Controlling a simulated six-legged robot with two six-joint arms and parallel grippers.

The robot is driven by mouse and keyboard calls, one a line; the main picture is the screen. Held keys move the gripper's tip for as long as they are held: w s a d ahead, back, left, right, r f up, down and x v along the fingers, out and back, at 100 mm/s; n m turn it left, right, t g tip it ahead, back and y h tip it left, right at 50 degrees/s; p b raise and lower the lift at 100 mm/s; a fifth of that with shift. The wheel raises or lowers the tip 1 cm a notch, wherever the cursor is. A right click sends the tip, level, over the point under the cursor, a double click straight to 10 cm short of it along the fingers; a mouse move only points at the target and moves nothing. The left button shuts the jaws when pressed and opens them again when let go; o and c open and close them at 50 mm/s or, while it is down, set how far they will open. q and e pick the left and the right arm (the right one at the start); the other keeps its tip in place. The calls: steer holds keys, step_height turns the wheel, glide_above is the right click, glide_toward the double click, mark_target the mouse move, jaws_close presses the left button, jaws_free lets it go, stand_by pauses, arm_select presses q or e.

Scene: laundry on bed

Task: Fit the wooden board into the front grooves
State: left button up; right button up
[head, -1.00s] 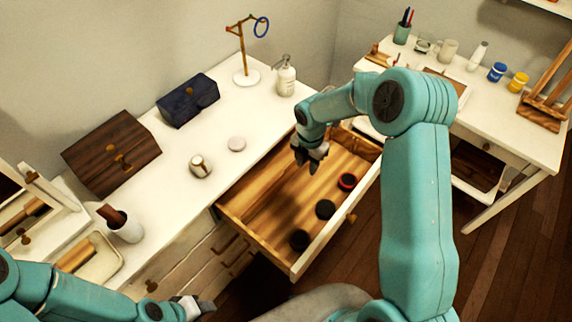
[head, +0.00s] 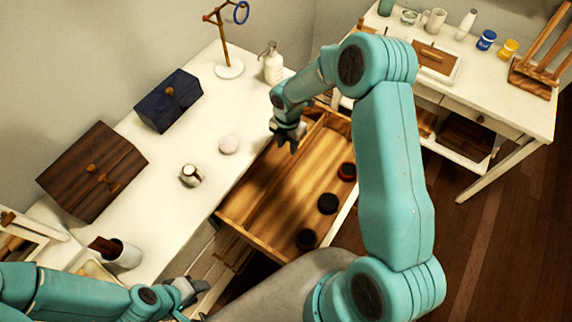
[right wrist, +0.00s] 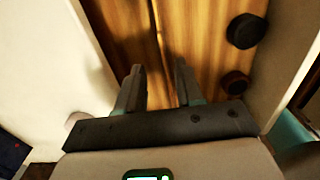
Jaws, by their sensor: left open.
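The open wooden drawer (head: 262,225) sticks out from the white dresser in the head view. A thin wooden board (right wrist: 156,27) stands edge-up in the drawer, running away from between my right fingers in the right wrist view. My right gripper (head: 288,138) is above the far part of the drawer, pointing down. In the right wrist view its two fingers (right wrist: 158,88) are apart, with the board's line between them and nothing clearly gripped. My left gripper (head: 188,290) is open and empty by the dresser's front edge. I cannot make out the front grooves.
Several dark round items (head: 327,203) lie along the drawer's front side. A dark wooden box (head: 80,180), a blue box (head: 168,110), a small silver jar (head: 190,175) and a pump bottle (head: 272,65) stand on the dresser. A white desk (head: 500,110) is at the right.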

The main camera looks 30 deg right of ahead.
mark_target(288, 159)
steer(key=f+b, duration=0.1)
steer(key=f, duration=0.1)
steer(key=f+b, duration=0.1)
steer(key=f, duration=0.2)
steer(key=f+b, duration=0.1)
steer(key=f, duration=0.1)
steer(key=shift+s+a+f, duration=0.1)
steer(key=shift+s+f, duration=0.15)
steer(key=shift+f, duration=0.05)
steer(key=f+b, duration=0.1)
steer(key=f, duration=0.1)
steer(key=f+b, duration=0.2)
steer(key=shift+s+a, duration=0.15)
steer(key=shift+s, duration=0.05)
steer(key=shift+w+f, duration=0.3)
steer(key=shift+w, duration=0.05)
steer(key=shift+s+r, duration=0.15)
steer(key=shift+c, duration=0.6)
steer(key=shift+s+r, duration=0.25)
jaws_close()
steer(key=shift+w+f, duration=0.15)
arm_select(q)
steer(key=f, duration=0.4)
steer(key=s+a+f, duration=0.1)
steer(key=shift+f, duration=0.4)
